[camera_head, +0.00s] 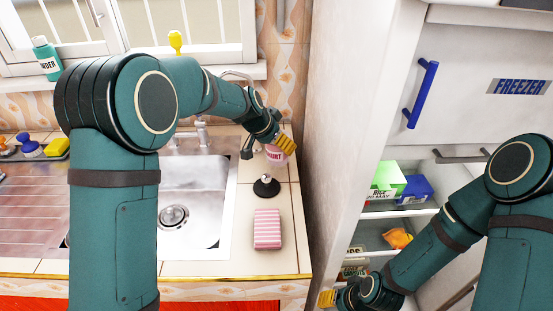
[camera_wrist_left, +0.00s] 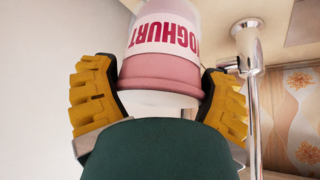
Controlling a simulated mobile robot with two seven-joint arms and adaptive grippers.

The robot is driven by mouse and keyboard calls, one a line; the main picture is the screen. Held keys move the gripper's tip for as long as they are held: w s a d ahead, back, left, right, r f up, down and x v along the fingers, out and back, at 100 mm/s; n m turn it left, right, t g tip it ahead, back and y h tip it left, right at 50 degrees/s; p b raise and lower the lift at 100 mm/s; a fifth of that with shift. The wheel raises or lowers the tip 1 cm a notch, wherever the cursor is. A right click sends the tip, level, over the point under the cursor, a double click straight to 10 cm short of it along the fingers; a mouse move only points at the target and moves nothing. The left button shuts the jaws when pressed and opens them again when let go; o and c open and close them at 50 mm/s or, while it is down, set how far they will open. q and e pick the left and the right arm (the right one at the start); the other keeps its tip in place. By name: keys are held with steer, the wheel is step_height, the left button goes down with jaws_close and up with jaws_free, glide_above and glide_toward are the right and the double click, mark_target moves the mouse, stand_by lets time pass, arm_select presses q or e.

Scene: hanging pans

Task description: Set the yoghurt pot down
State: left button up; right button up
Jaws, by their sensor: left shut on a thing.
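The yoghurt pot (camera_head: 275,155) is pink with a white label, at the back right of the counter beside the sink. My left gripper (camera_head: 269,143), with yellow fingers, is shut on it. In the left wrist view, the pot (camera_wrist_left: 165,65) sits between the two yellow finger pads (camera_wrist_left: 160,100), its lettering upside down in that picture. Whether its base touches anything is not clear. My right gripper (camera_head: 335,298) is low in front of the fridge, partly hidden by its own arm; its opening cannot be told.
A black round-based item (camera_head: 266,187) stands on the tiles just in front of the pot. A pink striped block (camera_head: 267,229) lies nearer the counter edge. The sink (camera_head: 200,210) is left; the fridge wall (camera_head: 350,120) is right. Bare tile (camera_head: 288,200) lies beside the black item.

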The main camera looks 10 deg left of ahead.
mark_target(277, 154)
arm_select(q)
steer(key=shift+f+b, duration=0.55)
steer(key=shift+f, duration=1.65)
steer(key=shift+f, duration=0.15)
steer(key=o, duration=1.1)
steer(key=shift+o, duration=0.2)
